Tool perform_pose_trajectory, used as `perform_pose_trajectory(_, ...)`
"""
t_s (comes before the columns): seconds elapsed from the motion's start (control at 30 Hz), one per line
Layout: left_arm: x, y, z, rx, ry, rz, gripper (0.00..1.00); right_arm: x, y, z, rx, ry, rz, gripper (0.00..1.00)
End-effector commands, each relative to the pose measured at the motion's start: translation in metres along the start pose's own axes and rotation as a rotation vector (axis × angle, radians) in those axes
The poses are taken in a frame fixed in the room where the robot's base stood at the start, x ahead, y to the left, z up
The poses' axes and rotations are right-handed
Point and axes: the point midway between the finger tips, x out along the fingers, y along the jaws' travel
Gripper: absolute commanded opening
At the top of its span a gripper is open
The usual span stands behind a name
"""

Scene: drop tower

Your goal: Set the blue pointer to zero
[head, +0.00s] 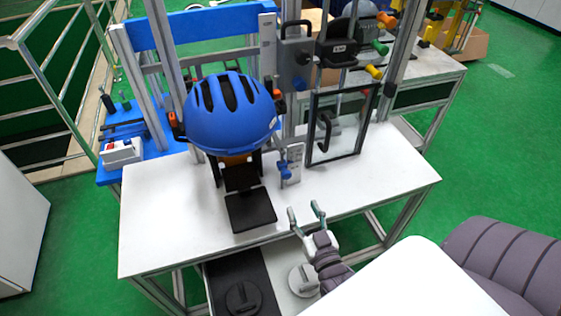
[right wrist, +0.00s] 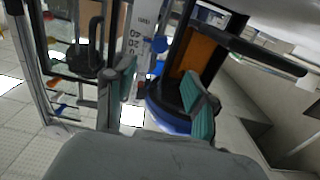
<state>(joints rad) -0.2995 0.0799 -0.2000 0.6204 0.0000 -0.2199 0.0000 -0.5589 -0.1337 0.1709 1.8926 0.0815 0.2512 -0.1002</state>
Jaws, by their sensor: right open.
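The blue pointer (head: 286,170) sits on a white scale plate (head: 294,158) that stands upright on the white table, right of the helmet. In the right wrist view the scale plate (right wrist: 137,40) has dark markings, and the blue pointer (right wrist: 159,45) is at its right side; the exact reading is too small to tell. My right gripper (head: 305,211) is open and empty, near the table's front edge, in front of the pointer and apart from it. Its fingers (right wrist: 163,88) show spread in the right wrist view. My left gripper is not in view.
A blue helmet (head: 232,112) rests on the tower left of the pointer, with a black plate (head: 250,209) before it. A black-framed clear door (head: 340,125) with a handle stands to the right. The table's front right (head: 375,180) is clear.

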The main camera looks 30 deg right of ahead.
Motion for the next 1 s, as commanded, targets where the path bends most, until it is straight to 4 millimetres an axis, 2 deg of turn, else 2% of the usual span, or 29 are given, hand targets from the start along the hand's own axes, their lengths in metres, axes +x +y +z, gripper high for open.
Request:
perform_pose_trajectory(0.17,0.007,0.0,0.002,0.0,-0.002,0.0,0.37,0.016,0.0,0.001,0.0,0.006,0.001,0.55)
perform_pose_trajectory(0.5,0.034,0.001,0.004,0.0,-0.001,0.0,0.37,0.087,0.0,0.002,0.001,0.007,0.001,0.55)
perform_pose_trajectory(0.7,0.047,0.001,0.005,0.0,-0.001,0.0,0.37,0.12,0.0,0.003,0.0,0.003,0.0,0.55)
perform_pose_trajectory(0.83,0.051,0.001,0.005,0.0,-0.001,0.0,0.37,0.132,0.0,0.001,0.0,0.002,0.0,0.55)
perform_pose_trajectory(1.0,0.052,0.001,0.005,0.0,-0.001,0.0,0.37,0.137,0.0,0.0,0.0,0.001,0.0,0.55)
